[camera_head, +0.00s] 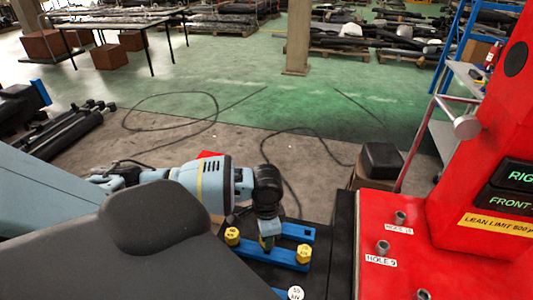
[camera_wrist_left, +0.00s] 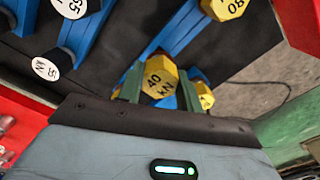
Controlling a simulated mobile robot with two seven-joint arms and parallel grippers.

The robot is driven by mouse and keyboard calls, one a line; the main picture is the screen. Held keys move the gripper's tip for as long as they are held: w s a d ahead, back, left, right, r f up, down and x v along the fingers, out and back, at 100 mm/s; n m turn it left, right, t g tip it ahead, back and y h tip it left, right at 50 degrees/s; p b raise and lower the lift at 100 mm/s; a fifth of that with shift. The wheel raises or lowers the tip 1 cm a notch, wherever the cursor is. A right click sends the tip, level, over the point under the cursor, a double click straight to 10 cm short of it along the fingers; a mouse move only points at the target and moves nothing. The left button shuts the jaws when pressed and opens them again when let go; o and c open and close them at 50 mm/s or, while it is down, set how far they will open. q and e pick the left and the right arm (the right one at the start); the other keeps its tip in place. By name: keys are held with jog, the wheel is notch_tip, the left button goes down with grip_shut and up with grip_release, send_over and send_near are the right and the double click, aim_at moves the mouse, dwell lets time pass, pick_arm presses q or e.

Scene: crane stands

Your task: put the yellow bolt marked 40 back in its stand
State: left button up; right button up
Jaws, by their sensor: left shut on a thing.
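The yellow bolt marked 40 kN (camera_wrist_left: 158,78) sits between the two fingers of my left gripper (camera_wrist_left: 160,88), which is shut on it. In the head view, my left gripper (camera_head: 267,242) points down over the blue stand (camera_head: 286,257), between two other yellow bolts. The held bolt is mostly hidden by the gripper there. Blue stand bars (camera_wrist_left: 183,28) show right behind the bolt in the wrist view. I cannot tell whether the bolt is seated or just above the stand. My right gripper is not in view.
Yellow bolts stand close on the left (camera_head: 232,237) and right (camera_head: 303,254) of the gripper. A white bolt (camera_head: 296,292) is nearer. A red crane part (camera_head: 400,275) with labelled holes rises on the right. Cables (camera_head: 180,95) lie on the floor beyond.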

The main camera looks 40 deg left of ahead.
pick_arm(q)
jog(key=shift+f, duration=0.2)
jog(key=shift+f, duration=1.45)
jog(key=o, duration=1.1)
jog(key=shift+r, duration=0.1)
